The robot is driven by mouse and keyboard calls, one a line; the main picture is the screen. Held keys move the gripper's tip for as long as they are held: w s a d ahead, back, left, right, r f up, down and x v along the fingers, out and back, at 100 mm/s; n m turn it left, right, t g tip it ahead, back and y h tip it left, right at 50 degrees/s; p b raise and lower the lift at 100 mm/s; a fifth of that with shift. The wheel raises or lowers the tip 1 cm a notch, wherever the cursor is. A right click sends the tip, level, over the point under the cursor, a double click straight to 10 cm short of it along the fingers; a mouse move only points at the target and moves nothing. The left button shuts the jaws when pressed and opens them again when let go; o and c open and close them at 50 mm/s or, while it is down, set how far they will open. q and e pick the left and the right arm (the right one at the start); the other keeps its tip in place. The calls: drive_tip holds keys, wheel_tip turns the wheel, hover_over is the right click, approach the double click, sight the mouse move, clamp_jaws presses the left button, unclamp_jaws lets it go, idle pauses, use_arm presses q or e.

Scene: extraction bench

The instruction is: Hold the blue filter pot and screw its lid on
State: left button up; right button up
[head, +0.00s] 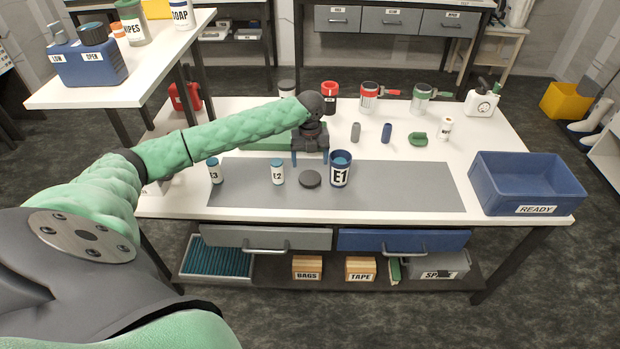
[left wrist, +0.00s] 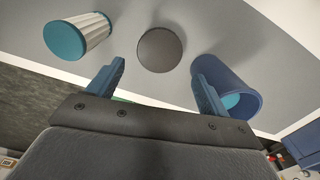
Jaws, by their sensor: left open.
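The blue pot labelled E1 (head: 340,176) stands upright and open on the grey mat (head: 410,185); something teal shows inside it. A dark grey round disc (head: 310,179), which looks like the lid, lies flat on the mat just left of the pot. My left gripper (head: 310,160) is open and empty, pointing down behind and above the disc. In the left wrist view the disc (left wrist: 160,50) lies between and beyond the two fingertips (left wrist: 158,72). The right finger there overlaps the pot (left wrist: 240,88); I cannot tell if they touch. My right gripper is not in view.
A blue READY bin (head: 527,182) stands at the right. Several cups, small items and a white jug (head: 482,103) stand behind the mat. The mat's right part is clear.

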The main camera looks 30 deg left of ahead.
sight(310, 177)
use_arm(q)
drive_tip(key=shift+f, duration=1.1)
use_arm(e)
drive_tip(key=shift+s+d+f, duration=0.1)
drive_tip(key=shift+s+f, duration=0.1)
drive_tip(key=shift+f, duration=0.3)
drive_tip(key=shift+s+d+f, duration=0.1)
drive_tip(key=shift+s+f, duration=0.05)
drive_tip(key=shift+f, duration=0.35)
use_arm(q)
drive_tip(key=shift+f+p, duration=0.3)
drive_tip(key=shift+f, duration=0.05)
wheel_tip(310, 177, down, 3)
drive_tip(key=shift+f+p, duration=0.15)
drive_tip(key=shift+p, duration=0.3)
drive_tip(key=shift+f, duration=0.6)
use_arm(e)
drive_tip(key=f, duration=0.2)
drive_tip(key=s+f, duration=0.1)
drive_tip(key=f, duration=0.1)
drive_tip(key=shift+d, duration=0.35)
drive_tip(key=shift+w, duration=0.1)
use_arm(q)
drive_tip(key=c, duration=0.7)
use_arm(e)
drive_tip(key=shift+r, duration=0.1)
